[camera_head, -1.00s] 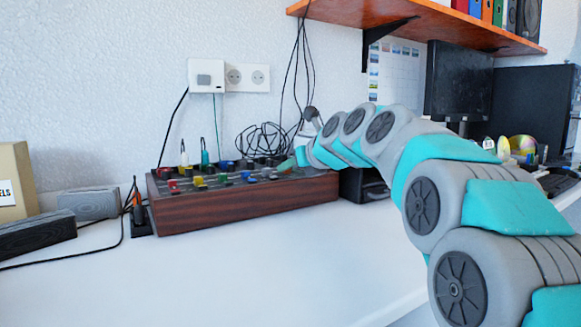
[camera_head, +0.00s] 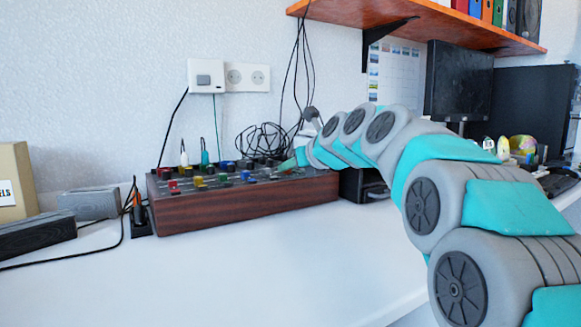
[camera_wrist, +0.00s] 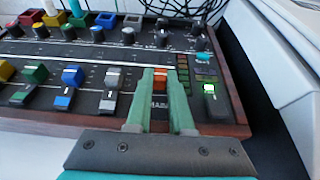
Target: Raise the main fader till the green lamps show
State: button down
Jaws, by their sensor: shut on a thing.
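The mixer (camera_head: 245,207), a wooden-sided desk with coloured caps, stands against the wall in the head view. In the wrist view its panel (camera_wrist: 85,112) fills the upper half. My gripper (camera_wrist: 160,74) has two green fingers over the panel, shut on the orange-red main fader cap (camera_wrist: 160,68). Part of the lettering "MAIN" shows between the fingers. Just right of the fingers is a column of small lamps (camera_wrist: 183,75), with pale greenish bars beside it. The fingertips are hard to see in the head view.
Blue (camera_wrist: 69,83), green (camera_wrist: 33,80) and grey (camera_wrist: 111,82) fader caps stand left of my fingers. Knobs line the panel's back. Loose black cables (camera_head: 262,140) hang behind the mixer. The white desk front (camera_head: 230,270) is clear.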

dwell(0.4)
jog(key=shift+w+a+r+p, duration=0.1)
jog(key=shift+w+r+p, duration=0.2)
jog(key=shift+p, duration=0.65)
jog(key=p, duration=0.3)
jog(key=shift+w+a+r, duration=0.25)
jog(key=shift+r, duration=0.05)
jog(key=w+p, duration=0.1)
jog(key=p, duration=0.2)
jog(key=shift+a+p, duration=0.25)
jog(key=shift+p, duration=0.15)
jog(key=shift+w+a+f+p, duration=0.1)
jog(key=shift+f+p, duration=0.15)
jog(key=shift+p, duration=0.75)
jog(key=shift+f, duration=0.2)
jog(key=c, duration=0.8)
grip_release()
jog(key=shift+f, duration=0.1)
